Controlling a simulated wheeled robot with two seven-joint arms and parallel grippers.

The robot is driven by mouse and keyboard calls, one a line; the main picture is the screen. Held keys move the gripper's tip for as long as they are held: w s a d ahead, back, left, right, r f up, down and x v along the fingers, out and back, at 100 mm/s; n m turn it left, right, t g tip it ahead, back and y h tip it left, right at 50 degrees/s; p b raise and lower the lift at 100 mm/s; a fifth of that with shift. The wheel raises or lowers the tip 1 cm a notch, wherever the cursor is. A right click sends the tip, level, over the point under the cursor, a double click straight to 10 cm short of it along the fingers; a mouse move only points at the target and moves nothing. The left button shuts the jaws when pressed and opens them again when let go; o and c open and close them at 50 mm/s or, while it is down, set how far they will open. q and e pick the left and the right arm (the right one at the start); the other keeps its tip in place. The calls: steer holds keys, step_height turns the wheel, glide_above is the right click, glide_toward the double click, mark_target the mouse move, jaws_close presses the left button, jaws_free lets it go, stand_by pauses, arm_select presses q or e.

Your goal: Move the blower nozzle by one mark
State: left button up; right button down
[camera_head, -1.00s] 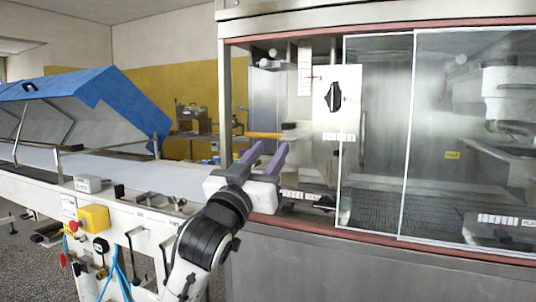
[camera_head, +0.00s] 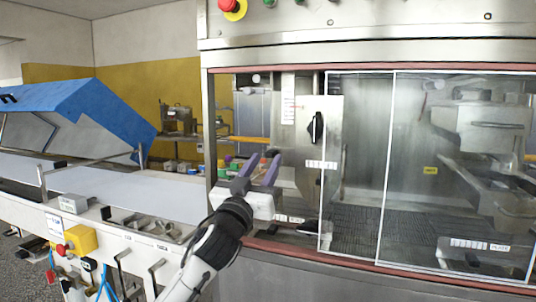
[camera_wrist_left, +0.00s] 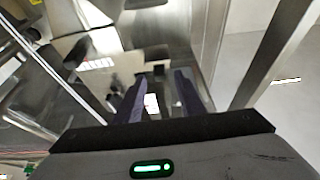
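A pale upright panel with a black knob (camera_head: 316,127) stands inside the machine's open left bay. A white vertical scale with a red pointer (camera_head: 290,107) is left of the knob. I cannot tell for certain which part is the blower nozzle. My left gripper (camera_head: 260,166) is at the bay opening, below and left of the knob, fingers pointing up and inward. Its two purple fingers are apart with nothing seen between them. The fingers also show apart in the left wrist view (camera_wrist_left: 158,95). My right gripper is not in view.
Framed clear sliding panels (camera_head: 385,180) cover the bay's right side. A metal post (camera_head: 209,130) bounds the opening at left. A pale conveyor (camera_head: 140,190) with a blue cover (camera_head: 90,115) lies left. A red stop button (camera_head: 233,5) is on top.

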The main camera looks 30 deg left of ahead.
mark_target(269, 156)
arm_select(q)
steer(key=shift+x, duration=1.5)
jaws_close()
